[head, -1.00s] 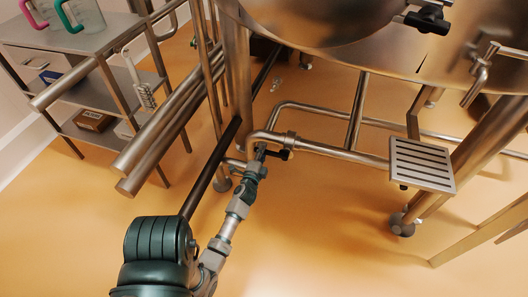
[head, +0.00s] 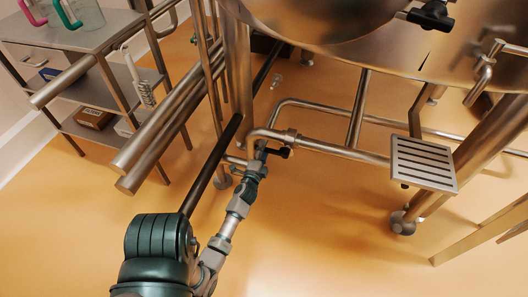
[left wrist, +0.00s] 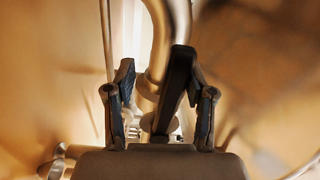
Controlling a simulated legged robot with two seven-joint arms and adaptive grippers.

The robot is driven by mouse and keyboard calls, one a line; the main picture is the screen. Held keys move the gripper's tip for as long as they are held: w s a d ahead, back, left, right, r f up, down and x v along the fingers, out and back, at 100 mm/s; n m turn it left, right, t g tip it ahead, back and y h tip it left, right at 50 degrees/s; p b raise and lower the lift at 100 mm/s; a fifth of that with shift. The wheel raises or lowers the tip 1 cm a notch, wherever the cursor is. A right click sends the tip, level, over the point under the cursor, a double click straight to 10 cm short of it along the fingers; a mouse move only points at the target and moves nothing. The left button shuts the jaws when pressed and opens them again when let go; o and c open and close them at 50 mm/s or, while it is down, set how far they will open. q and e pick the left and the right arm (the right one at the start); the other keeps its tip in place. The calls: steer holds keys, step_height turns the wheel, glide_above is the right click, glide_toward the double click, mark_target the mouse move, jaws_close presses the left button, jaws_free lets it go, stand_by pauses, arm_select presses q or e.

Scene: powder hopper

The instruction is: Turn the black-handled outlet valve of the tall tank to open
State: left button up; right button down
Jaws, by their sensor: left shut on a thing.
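The black valve handle (head: 281,152) sits on the steel outlet pipe (head: 268,133) low under the tall tank (head: 330,25). My left gripper (head: 261,153) is at the valve, and part of the handle sticks out to its right. In the left wrist view the black handle (left wrist: 177,85) stands between the two fingers of my left gripper (left wrist: 162,105), nearer the right finger. The gripper is shut on the handle. The pipe bend (left wrist: 160,40) rises behind it. The valve body is partly hidden by the gripper. My right gripper is not in view.
A steel cart (head: 100,50) with a white brush (head: 139,85) and jugs stands at the left. Steel rails and tank legs stand close to my left arm. A slotted step (head: 424,163) is at the right. Another black-handled valve (head: 432,16) is higher up. The orange floor in front is clear.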

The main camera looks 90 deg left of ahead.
arm_select(q)
steer(key=shift+s+f, duration=0.15)
steer(key=v, duration=0.7)
steer(key=shift+d, duration=0.3)
stand_by(0.4)
